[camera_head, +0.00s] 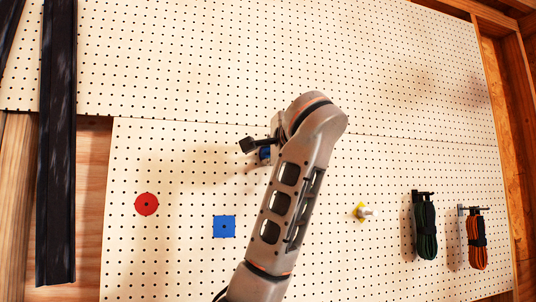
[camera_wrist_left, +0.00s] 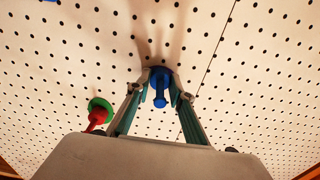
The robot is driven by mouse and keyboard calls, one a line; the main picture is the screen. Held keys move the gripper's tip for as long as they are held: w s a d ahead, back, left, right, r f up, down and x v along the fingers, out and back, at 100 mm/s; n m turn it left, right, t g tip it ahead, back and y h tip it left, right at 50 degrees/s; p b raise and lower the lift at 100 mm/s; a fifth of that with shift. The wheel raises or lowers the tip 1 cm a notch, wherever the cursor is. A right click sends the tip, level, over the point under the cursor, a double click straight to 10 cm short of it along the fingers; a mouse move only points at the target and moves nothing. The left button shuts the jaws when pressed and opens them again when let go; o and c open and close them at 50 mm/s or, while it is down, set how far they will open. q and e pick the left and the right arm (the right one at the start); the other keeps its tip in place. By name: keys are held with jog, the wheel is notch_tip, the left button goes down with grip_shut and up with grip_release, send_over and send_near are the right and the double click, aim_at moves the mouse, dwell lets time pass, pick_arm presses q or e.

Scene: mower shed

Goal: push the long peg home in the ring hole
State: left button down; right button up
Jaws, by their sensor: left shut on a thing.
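My left gripper (camera_head: 262,150) is up against the pegboard, largely hidden by my own arm in the head view. In the left wrist view the gripper (camera_wrist_left: 160,88) is shut on a blue peg (camera_wrist_left: 160,100). The peg has a wide blue head or collar between the fingertips, close to the board. A bit of blue (camera_head: 264,154) shows at the gripper in the head view. A red peg (camera_wrist_left: 97,118) stands out from a green disc (camera_wrist_left: 99,104) left of the gripper. I cannot tell how deep either peg sits. My right gripper is not in view.
The pegboard (camera_head: 180,170) carries a red round patch (camera_head: 146,204), a blue square patch (camera_head: 224,227) and a yellow patch (camera_head: 358,210) with a pale peg (camera_head: 367,212). Green cord (camera_head: 425,230) and orange cord (camera_head: 477,243) hang at right. The upper board is clear.

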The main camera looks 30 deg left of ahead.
pick_arm(q)
jog(key=shift+d, duration=0.1)
jog(key=shift+b+v, duration=0.8)
jog(key=shift+v, duration=2.15)
